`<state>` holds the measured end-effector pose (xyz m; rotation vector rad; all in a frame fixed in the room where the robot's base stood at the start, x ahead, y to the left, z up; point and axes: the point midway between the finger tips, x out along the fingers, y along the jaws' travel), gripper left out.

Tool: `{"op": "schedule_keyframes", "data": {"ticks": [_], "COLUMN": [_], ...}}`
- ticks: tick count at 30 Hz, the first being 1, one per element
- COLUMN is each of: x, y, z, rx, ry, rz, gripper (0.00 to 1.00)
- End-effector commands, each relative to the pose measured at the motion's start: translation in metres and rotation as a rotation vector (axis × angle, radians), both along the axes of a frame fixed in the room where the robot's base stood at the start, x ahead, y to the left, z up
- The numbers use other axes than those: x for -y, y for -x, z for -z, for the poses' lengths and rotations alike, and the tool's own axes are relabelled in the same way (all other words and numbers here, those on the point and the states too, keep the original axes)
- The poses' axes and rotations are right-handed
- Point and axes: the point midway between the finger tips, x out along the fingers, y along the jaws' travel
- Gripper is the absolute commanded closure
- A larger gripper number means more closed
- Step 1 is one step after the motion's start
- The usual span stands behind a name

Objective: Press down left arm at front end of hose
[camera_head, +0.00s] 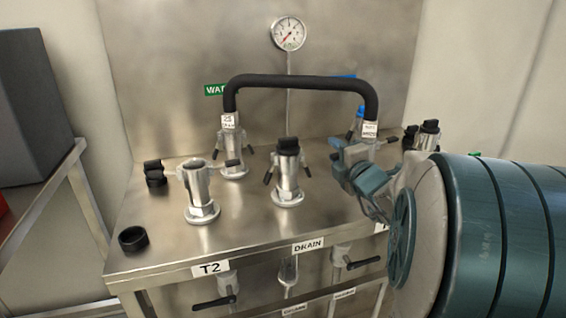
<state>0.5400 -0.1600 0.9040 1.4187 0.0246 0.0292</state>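A black hose (300,82) arches over the steel bench. Its left end sits in a metal coupling (232,150) with a white tag and short dark side arms. Its right end goes down to a tagged metal coupling (370,131) close to my gripper. My gripper (343,160), blue-grey, reaches in from the right and is at the left side of this right coupling. The gripper and my arm hide much of that coupling's lower part, and its left arm cannot be made out clearly. Whether the fingers touch or hold anything cannot be told.
A capped fitting (288,172) with side arms and an uncapped fitting (199,190) stand on the steel bench (240,232). Black caps (132,240) lie at the left. A gauge (288,34) is on the back panel. Black-handled valves (214,302) hang below the front edge.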

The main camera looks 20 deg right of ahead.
Motion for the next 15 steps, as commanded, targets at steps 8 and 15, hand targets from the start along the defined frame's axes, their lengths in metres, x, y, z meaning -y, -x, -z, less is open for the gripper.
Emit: {"op": "schedule_keyframes", "data": {"ticks": [8, 15], "x": [0.002, 0.003], "y": [0.010, 0.059], "z": [-0.016, -0.015], "rx": [-0.010, -0.009], "ry": [-0.269, -0.265], "rz": [0.005, 0.004], "gripper": [0.70, 0.70]}}
